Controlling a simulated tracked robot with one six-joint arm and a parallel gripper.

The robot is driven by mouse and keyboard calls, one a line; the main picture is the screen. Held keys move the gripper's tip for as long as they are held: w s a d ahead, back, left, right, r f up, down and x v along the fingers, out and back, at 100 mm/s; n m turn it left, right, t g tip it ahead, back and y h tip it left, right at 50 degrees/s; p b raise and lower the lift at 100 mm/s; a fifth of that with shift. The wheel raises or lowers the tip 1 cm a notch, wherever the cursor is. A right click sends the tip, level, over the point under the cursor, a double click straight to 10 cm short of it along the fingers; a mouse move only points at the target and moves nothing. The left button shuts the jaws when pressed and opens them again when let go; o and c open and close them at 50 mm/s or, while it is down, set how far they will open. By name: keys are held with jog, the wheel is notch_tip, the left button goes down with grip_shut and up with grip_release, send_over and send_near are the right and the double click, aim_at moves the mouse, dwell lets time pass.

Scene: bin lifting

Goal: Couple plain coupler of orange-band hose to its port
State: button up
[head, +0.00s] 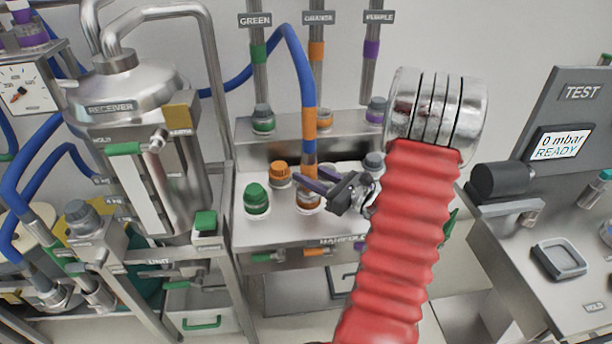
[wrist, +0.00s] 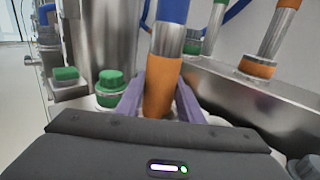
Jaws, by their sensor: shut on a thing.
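The orange-band hose (head: 309,90) is blue and comes down from an arch to the manifold (head: 285,232) in the head view. Its metal coupler end carries orange bands (head: 309,125). My gripper (head: 312,180) is shut around this end, with purple fingers on both sides. In the wrist view, my gripper (wrist: 158,100) holds the orange-banded section (wrist: 162,82), below a metal sleeve (wrist: 167,40). The coupler stands nearly upright over an orange-ringed port (head: 309,203). The fingers and gripper body hide its lower end, so I cannot tell whether it is seated.
A green-capped port (head: 256,198) and an orange cap (head: 280,172) stand close left of my gripper. Rigid pipes under GREEN, ORANGE and PURPLE labels (head: 318,18) rise behind. The receiver (head: 118,90) is at left, the test bench (head: 530,240) at right. My red-sleeved arm hides the manifold's right part.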

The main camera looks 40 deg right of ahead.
jog(key=shift+f, duration=0.1)
jog(key=o, duration=1.4)
jog(key=shift+c, duration=0.2)
jog(key=s+d, duration=0.2)
jog(key=s, duration=1.1)
jog(key=shift+s+d, duration=0.3)
